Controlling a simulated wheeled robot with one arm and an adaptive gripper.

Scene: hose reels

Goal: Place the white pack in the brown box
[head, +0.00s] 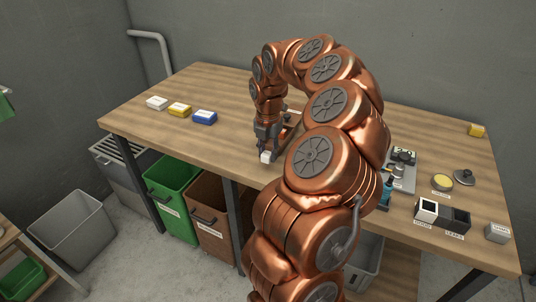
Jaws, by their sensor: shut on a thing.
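My gripper (268,146) is above the front part of the wooden table, pointing down. It is shut on a small white pack (265,157), of which only the lower end shows below the fingers. I cannot tell whether the pack touches the tabletop. The brown box (211,205) is an open-topped bin with a dark handle and a label, under the table's front edge, below and left of my gripper. My arm covers much of the middle of the table.
White (157,103), yellow (179,109) and blue (204,117) blocks lie in a row at the table's left. A green bin (172,198) stands beside the brown box, and a grey bin (73,230) stands farther left. A table leg (232,205) is close to the brown box's right.

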